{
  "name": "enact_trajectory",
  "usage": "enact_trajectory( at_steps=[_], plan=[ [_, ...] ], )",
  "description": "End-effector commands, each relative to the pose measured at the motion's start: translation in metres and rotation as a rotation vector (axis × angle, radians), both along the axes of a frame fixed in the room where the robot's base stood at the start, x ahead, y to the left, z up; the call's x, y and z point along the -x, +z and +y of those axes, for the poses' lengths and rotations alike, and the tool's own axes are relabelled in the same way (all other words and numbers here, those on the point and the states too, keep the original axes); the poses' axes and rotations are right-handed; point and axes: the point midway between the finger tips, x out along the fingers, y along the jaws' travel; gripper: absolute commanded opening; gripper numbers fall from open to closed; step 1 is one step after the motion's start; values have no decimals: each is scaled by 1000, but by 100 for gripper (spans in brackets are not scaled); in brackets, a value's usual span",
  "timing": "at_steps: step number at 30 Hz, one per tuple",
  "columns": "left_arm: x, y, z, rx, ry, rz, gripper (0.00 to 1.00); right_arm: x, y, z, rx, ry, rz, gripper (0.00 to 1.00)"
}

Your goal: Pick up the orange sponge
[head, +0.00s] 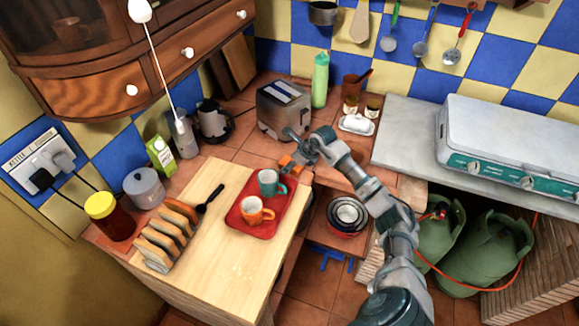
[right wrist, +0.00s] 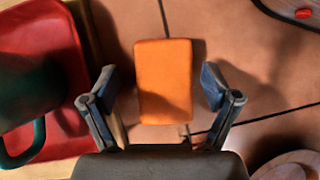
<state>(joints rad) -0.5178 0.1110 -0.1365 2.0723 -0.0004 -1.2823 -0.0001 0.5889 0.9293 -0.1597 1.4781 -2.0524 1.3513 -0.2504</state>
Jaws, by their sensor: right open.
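The orange sponge (right wrist: 163,75) lies flat on the brown tiled counter, and it fills the space ahead of and between my fingers in the right wrist view. In the head view the sponge (head: 289,164) is small and partly hidden by my right gripper (head: 301,148), just right of the red tray. My right gripper also shows in the right wrist view (right wrist: 165,95), open, with one finger on each side of the sponge and gaps to both. I cannot tell its exact height above the counter. My left gripper is not in view.
A red tray (head: 245,221) with a teal mug (head: 270,182) and an orange mug (head: 253,211) stands close on the left. A toaster (head: 284,108) stands behind. Metal bowls (head: 347,213) sit lower down at the right. Tiles around the sponge are mostly bare.

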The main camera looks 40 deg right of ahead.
Motion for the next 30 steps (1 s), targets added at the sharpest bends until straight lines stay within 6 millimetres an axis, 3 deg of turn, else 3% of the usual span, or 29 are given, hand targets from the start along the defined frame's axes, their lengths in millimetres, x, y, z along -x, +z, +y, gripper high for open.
enact_trajectory(
  at_steps=[8,14,24,30],
  plan=[
    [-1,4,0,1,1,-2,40,-1,-1,1,2,1,-1,85],
    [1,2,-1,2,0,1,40,-2,0,4,6,1,-1,36],
    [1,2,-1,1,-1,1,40,-1,0,0,1,1,-2,35],
    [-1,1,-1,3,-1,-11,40,-2,31,0,5,1,-7,35]
  ],
)
